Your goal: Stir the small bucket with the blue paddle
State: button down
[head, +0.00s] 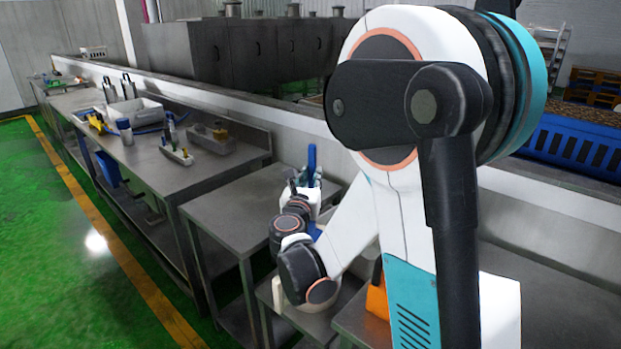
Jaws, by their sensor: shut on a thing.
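My gripper (312,182) is at the middle of the head view, beyond my wrist and partly hidden by it. It appears shut on the blue paddle (312,158), whose upper part stands roughly upright above the fingers. A bit of blue also shows below the wrist, probably the same paddle. A pale rounded container (345,296), perhaps the small bucket, shows partly behind my elbow on a low steel surface. My arm hides most of it, so I cannot tell its contents or whether the paddle touches it.
A steel table (225,208) stands left of my gripper, mostly bare. A longer bench (150,165) farther left holds a grey bin (141,112), a blue-and-white bottle (124,132) and trays of tools. An orange object (377,298) is beside my arm. A low wall runs behind; green floor is clear left.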

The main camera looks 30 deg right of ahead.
notch_tip(320, 180, down, 14)
jog(key=b, duration=0.9)
jog(key=shift+s+d, duration=0.1)
dwell(0.4)
